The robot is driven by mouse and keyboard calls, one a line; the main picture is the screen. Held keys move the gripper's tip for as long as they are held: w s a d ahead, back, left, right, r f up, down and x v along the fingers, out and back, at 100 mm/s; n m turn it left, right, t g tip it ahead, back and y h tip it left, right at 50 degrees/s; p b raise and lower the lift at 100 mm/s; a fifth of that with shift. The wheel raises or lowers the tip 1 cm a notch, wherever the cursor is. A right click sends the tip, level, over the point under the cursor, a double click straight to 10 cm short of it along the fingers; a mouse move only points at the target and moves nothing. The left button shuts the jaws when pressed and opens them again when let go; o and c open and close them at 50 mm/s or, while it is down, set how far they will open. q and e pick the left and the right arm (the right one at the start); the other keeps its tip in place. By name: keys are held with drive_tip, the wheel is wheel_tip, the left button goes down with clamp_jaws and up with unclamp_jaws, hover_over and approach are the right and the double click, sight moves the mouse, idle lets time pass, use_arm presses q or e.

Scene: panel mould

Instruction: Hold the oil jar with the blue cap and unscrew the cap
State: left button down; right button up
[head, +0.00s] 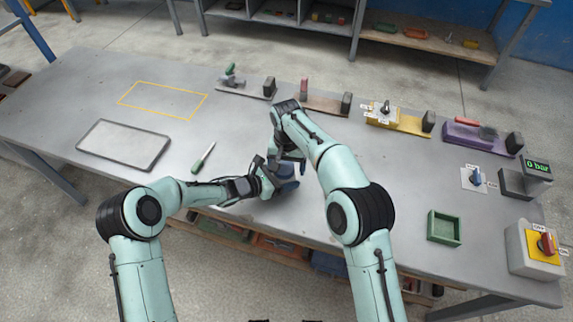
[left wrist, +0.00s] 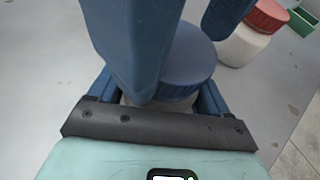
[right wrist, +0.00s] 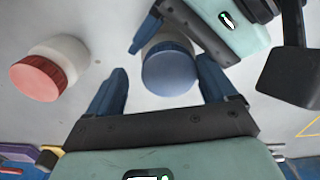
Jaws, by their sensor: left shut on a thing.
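The oil jar with the blue cap (left wrist: 190,62) stands upright on the table, its pale body mostly hidden. My left gripper (left wrist: 160,92) is shut on the jar body below the cap. In the right wrist view the blue cap (right wrist: 170,70) shows between the fingers of my right gripper (right wrist: 163,88), which is open with a gap on both sides. In the head view my right gripper (head: 287,158) hangs over the jar from above, and my left gripper (head: 266,178) meets it from the left. The arms hide most of the jar there.
A second jar with a red cap (right wrist: 42,76) stands close by. A green tray (head: 444,227) and a switch box (head: 535,248) are on the right. A screwdriver (head: 203,158) and a grey panel (head: 124,145) lie on the left. Fixtures line the back edge.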

use_arm(q)
drive_tip(key=shift+s+d, duration=0.15)
drive_tip(key=shift+d, duration=0.15)
use_arm(e)
drive_tip(key=shift+a, duration=0.15)
drive_tip(key=shift+a+r, duration=0.1)
drive_tip(key=shift+r, duration=2.2)
use_arm(q)
unclamp_jaws()
drive_tip(key=shift+a, duration=0.15)
use_arm(e)
drive_tip(key=shift+f, duration=0.1)
